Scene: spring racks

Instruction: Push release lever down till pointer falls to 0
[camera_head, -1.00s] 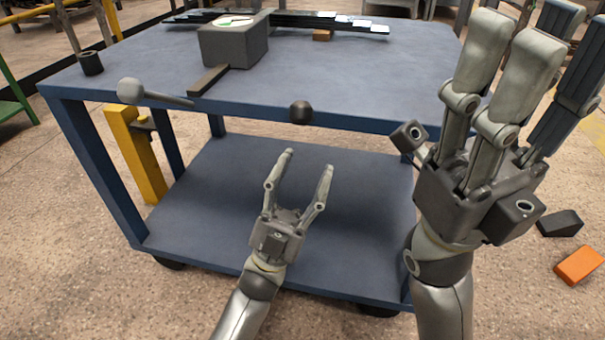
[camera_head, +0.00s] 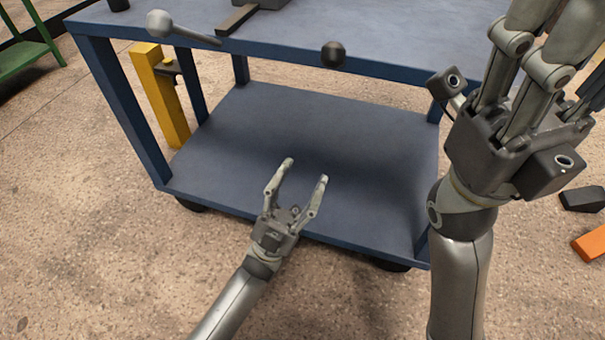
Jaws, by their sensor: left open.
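A lever with a pale grey ball knob (camera_head: 159,23) and a thin rod sticks out at the front left edge of the blue cart top. A black ball knob (camera_head: 333,54) sits at the front edge further right. I cannot tell which is the release lever. The pointer and its dial are out of view above. My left gripper (camera_head: 306,170) is open and empty, in front of the cart, below and apart from both knobs. My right gripper (camera_head: 550,70) is large and close at the right, its fingers pointing up and cut off by the top edge.
The blue cart's lower shelf (camera_head: 330,130) is bare. A dark bar (camera_head: 238,18) lies on the cart top. A yellow post (camera_head: 160,95) stands behind the left leg. A black block (camera_head: 583,199) and an orange block (camera_head: 592,243) lie on the floor at right.

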